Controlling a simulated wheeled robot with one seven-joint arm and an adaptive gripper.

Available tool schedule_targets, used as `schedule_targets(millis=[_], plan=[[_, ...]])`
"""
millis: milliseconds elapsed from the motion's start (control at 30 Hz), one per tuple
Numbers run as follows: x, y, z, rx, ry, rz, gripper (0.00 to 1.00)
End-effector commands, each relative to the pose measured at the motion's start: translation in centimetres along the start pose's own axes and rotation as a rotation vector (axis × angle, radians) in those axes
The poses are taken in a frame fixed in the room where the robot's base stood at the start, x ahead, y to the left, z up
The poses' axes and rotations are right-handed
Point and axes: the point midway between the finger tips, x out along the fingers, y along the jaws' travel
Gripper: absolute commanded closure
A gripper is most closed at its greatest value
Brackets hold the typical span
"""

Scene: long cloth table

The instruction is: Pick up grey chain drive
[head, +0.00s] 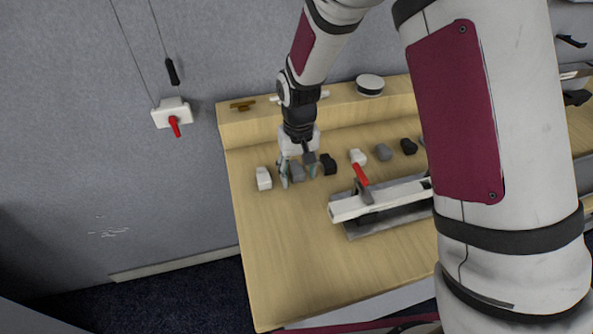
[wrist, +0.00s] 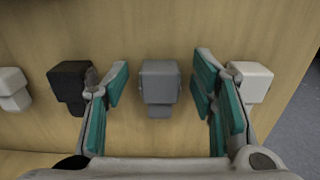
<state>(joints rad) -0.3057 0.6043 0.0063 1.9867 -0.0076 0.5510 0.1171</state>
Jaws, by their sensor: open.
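A grey chain drive (wrist: 159,84), a small blocky part with a narrower stepped end, lies on the wooden table. In the wrist view it sits between the two teal finger pads of my gripper (wrist: 160,95), with a gap on each side. In the head view my gripper (head: 299,172) is low over the row of parts, and the grey part (head: 297,174) shows partly between its fingers. My gripper is open and holds nothing. Another grey part (head: 383,152) lies farther right in the row.
A white part (wrist: 249,80) and a black part (wrist: 72,84) flank the grey one, close outside the fingers. Another white part (wrist: 13,87) lies beyond. A long white fixture with a red handle (head: 361,175) stands right of my gripper. The table's front left (head: 280,260) is clear.

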Motion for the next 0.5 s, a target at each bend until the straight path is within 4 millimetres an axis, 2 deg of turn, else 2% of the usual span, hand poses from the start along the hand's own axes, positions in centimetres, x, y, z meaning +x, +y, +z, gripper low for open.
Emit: schedule_targets(millis=[200,400,433,500], plan=[[0.02,0.00,-0.01,0.000,0.001,0.000,0.51],[0.01,0.00,-0.01,0.000,0.001,0.000,0.96],[0.00,-0.01,-0.01,0.000,0.001,0.000,0.99],[0.00,0.00,-0.02,0.000,0.001,0.000,1.00]])
